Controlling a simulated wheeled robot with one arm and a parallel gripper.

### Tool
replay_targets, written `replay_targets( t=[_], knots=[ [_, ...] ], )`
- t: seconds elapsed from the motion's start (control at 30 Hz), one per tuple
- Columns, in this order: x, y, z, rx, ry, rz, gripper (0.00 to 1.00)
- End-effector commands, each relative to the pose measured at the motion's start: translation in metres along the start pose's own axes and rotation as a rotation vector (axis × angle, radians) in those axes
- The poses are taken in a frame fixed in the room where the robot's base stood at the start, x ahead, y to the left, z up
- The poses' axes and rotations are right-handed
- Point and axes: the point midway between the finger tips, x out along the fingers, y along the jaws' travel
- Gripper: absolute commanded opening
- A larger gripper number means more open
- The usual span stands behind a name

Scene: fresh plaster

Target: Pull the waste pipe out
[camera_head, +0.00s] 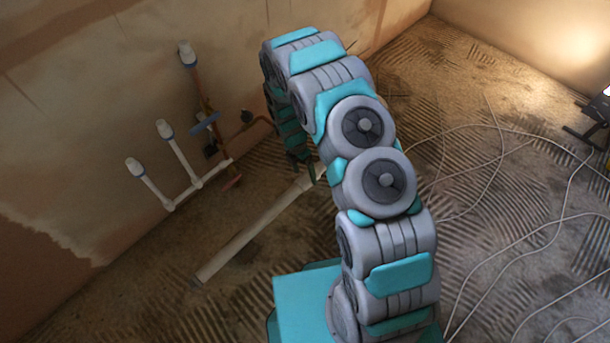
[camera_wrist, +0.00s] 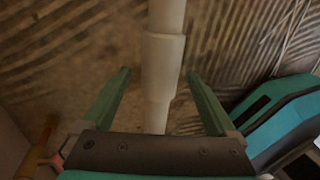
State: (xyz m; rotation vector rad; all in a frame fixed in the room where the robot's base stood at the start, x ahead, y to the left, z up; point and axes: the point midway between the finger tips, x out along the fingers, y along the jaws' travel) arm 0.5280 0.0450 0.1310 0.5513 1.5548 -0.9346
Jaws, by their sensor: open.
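The waste pipe (camera_head: 250,232) is a thick off-white pipe lying along the floor, running from an open end at lower left up toward my gripper (camera_head: 303,174). In the wrist view the pipe (camera_wrist: 166,15) runs upright through the middle of the picture, with a wider collar (camera_wrist: 162,62) on it. My gripper (camera_wrist: 159,74) is open, with one green finger on each side of the collar and a visible gap on both sides. The pipe's far end is hidden behind my arm in the head view.
Thin white capped pipes (camera_head: 181,155) and a copper pipe with a blue-handled valve (camera_head: 205,123) stand at the wall left of my gripper. White cables (camera_head: 500,150) loop over the ridged floor at right. A lamp on a stand (camera_head: 597,115) is at the right edge.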

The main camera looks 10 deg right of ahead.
Motion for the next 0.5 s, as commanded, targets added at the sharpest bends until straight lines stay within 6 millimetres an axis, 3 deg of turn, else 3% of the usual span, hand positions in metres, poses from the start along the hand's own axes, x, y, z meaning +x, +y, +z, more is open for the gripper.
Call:
replay_targets(
  t=[0.3,0.5],
  knots=[
    [-0.051,0.001,-0.001,-0.001,-0.001,0.002,0.93],
    [-0.06,0.0,-0.001,-0.001,0.0,-0.001,0.93]
  ],
)
